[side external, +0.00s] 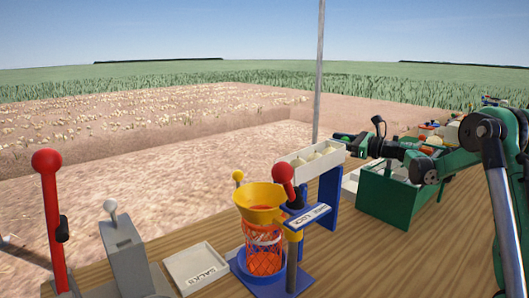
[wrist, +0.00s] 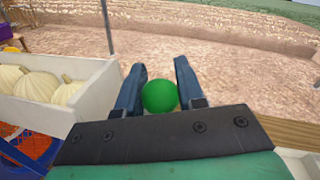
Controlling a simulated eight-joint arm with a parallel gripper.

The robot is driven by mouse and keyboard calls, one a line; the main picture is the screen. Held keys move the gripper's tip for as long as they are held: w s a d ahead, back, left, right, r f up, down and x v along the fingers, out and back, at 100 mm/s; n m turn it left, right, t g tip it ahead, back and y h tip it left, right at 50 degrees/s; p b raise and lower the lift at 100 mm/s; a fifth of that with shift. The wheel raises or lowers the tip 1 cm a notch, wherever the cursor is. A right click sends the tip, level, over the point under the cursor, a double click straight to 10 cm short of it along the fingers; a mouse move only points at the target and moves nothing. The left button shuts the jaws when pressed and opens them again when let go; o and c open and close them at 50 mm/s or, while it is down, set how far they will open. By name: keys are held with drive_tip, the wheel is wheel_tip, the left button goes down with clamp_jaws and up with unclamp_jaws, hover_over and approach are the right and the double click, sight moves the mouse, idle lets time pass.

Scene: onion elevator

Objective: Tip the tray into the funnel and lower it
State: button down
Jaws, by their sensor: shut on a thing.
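The white tray (side external: 300,172) holds several pale onions (side external: 318,153) and stands to the right of the yellow funnel (side external: 256,198), on a blue support (side external: 331,185). It also shows at the left of the wrist view, its wall (wrist: 92,98) beside my fingers. The funnel sits over an orange mesh bag (side external: 262,250). My gripper (wrist: 160,92) is at the tray's right end, its two dark blue fingers shut on a green ball-shaped knob (wrist: 160,97). The knob's stem is hidden. I cannot tell how much the tray is tilted.
A red-knobbed lever (side external: 284,174) stands close beside the funnel. A tall red lever (side external: 50,200), a grey lever box (side external: 125,250) and a flat white tray (side external: 197,267) are at left. A green crate (side external: 388,200) stands under my arm. The wooden tabletop (side external: 400,265) is clear in front.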

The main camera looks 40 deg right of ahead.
drive_tip(key=a+r+n, duration=0.4)
drive_tip(key=r+n, duration=0.1)
drive_tip(key=r, duration=0.4)
drive_tip(key=shift+a+g, duration=0.35)
drive_tip(key=shift+g, duration=0.05)
idle(0.4)
drive_tip(key=c, duration=0.8)
unclamp_jaws()
drive_tip(key=shift+c, duration=0.2)
drive_tip(key=shift+v, duration=2.8)
drive_tip(key=shift+a, duration=0.1)
